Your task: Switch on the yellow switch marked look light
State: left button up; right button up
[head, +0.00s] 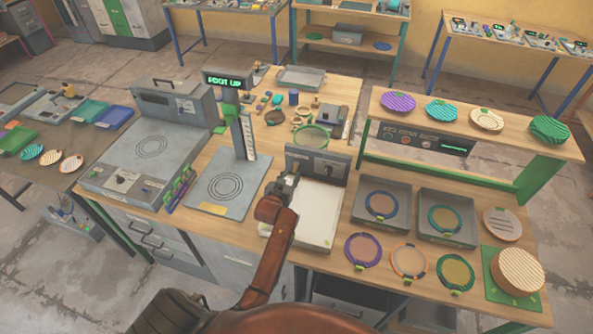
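A pale flat panel (318,220) lies on the wooden bench, with an upright grey control box (330,165) at its back edge. The box has small dark controls on its front, too small to read. I cannot make out a yellow switch or the words look light; the gripper covers the left part of the box front. My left gripper (289,179) is at the end of the brown arm, over the panel's back left corner and in front of the box. I cannot tell whether it touches the box, or whether its fingers are apart. My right gripper is out of view.
A grey press with a ruled post (244,135) and a "ROOT UP" display (227,81) stands left of the panel. Grey trays with ringed discs (447,218) lie to the right, below a shelf (470,128) of patterned plates. Small loose parts lie behind the box.

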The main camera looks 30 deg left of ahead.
aim_at(295, 169)
pick_arm(q)
jog(key=x, duration=0.4)
jog(key=shift+w+a+f, duration=0.1)
jog(key=shift+a, duration=0.05)
jog(key=shift+w+a+f, duration=0.1)
jog(key=shift+w+f, duration=0.05)
jog(key=shift+w, duration=0.15)
jog(key=shift+w+f, duration=0.15)
jog(key=shift+w, duration=0.2)
jog(key=shift+s, duration=0.1)
grip_shut()
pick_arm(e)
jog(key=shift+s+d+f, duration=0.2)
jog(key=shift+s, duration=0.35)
